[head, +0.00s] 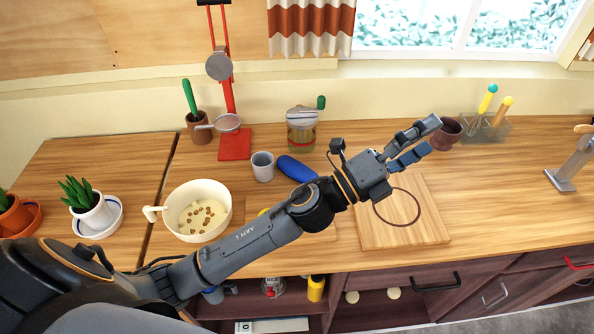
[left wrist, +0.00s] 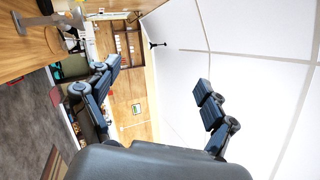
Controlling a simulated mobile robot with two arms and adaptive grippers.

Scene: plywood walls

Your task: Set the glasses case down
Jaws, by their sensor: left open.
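A blue, rounded oblong case (head: 297,168), which looks like the glasses case, lies on the wooden counter (head: 480,195) behind my left forearm. My left gripper (head: 429,137) is raised over the counter to the right of the case, fingers spread and empty. In the left wrist view the open fingers (left wrist: 160,90) have nothing between them, and the case does not show there. My right gripper is in neither view.
A grey cup (head: 262,166) and a glass jar (head: 301,130) stand near the case. A cream pot (head: 197,211) is at the left. A cutting board (head: 410,232) lies below my gripper. The counter's right part has clear room.

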